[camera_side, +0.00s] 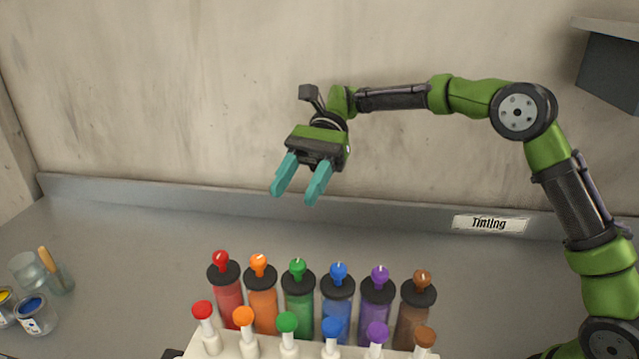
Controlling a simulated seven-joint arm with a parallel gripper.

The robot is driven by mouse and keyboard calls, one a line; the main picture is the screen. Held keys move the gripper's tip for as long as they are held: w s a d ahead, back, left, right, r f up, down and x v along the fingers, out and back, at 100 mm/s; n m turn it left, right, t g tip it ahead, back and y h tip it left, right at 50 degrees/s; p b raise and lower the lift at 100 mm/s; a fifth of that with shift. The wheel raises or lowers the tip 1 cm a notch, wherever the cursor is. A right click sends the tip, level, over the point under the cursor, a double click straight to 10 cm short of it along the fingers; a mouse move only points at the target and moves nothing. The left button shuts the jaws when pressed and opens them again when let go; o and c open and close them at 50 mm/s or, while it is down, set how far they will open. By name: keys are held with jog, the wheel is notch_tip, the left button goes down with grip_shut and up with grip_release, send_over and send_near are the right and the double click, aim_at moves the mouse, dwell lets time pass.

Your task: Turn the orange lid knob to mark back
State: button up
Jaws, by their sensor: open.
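The orange lid knob (258,262) sits on the black lid of the orange canister (263,305), second from the left in the back row. A small pale line shows on top of the knob; which mark it points to is too small to tell. My gripper (297,194) is open and empty, with its teal fingers pointing down and to the left. It is in the air above and behind the canisters, apart from the orange knob. The lower part of the orange canister is hidden behind the white rack.
Canisters with red (221,259), green (297,267), blue (338,272), purple (379,275) and brown (422,279) knobs stand close together. A white rack (268,350) with colour-capped pieces stands in front. Paint cans (36,315) and jars are at left.

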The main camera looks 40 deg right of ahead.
aim_at(258, 255)
jog(key=x, duration=1.3)
jog(key=shift+a, duration=0.2)
jog(key=shift+c, duration=0.3)
grip_shut()
jog(key=shift+f+n+g+h, duration=0.1)
jog(key=shift+n+g+h, duration=2.3)
jog(key=shift+n, duration=0.5)
jog(key=shift+d, duration=0.1)
